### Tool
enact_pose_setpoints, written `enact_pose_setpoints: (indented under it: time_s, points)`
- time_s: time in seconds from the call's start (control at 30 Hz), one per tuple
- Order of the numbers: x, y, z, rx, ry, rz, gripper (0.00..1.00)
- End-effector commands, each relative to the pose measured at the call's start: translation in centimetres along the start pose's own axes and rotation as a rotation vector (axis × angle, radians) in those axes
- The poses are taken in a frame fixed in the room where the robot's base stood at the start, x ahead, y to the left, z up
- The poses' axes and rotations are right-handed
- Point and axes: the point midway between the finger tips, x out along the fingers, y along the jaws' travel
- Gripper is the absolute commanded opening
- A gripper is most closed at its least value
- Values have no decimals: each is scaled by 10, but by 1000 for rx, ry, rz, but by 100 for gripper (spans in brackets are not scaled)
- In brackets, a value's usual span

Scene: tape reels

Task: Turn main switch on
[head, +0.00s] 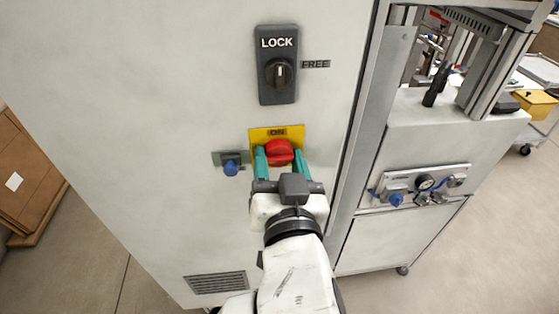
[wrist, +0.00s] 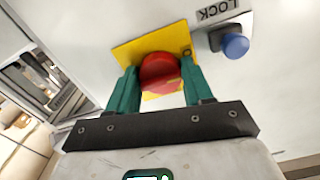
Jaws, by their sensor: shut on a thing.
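The main switch is a red rotary knob (head: 279,152) on a yellow plate (head: 290,132) marked "ON" at its top, on the front of a pale cabinet. In the wrist view the red knob (wrist: 160,74) sits between the green fingers, with the yellow plate (wrist: 126,52) behind it. My gripper (head: 281,160) reaches the knob from below and is shut on it, one finger on each side. The fingers and wrist hide the knob's lower part and the lower plate in the head view, so I cannot tell its exact angle.
A dark lock switch (head: 278,92) marked "LOCK" and "FREE" is above. A blue button (head: 231,168) protrudes just left of the knob. A vent (head: 216,283) is lower down. At right stands a machine with a gauge panel (head: 425,184). Open floor lies at both sides.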

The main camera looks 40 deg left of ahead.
Motion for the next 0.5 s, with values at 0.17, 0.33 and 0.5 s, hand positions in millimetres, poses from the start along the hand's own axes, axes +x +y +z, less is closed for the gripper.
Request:
enact_pose_setpoints:
  time_s: [0.17,0.33,0.5]
  points:
    - [0,0,0,1,0,0,20]
    - [0,0,0,24,0,-1,20]
    - [0,-1,0,95,0,-1,20]
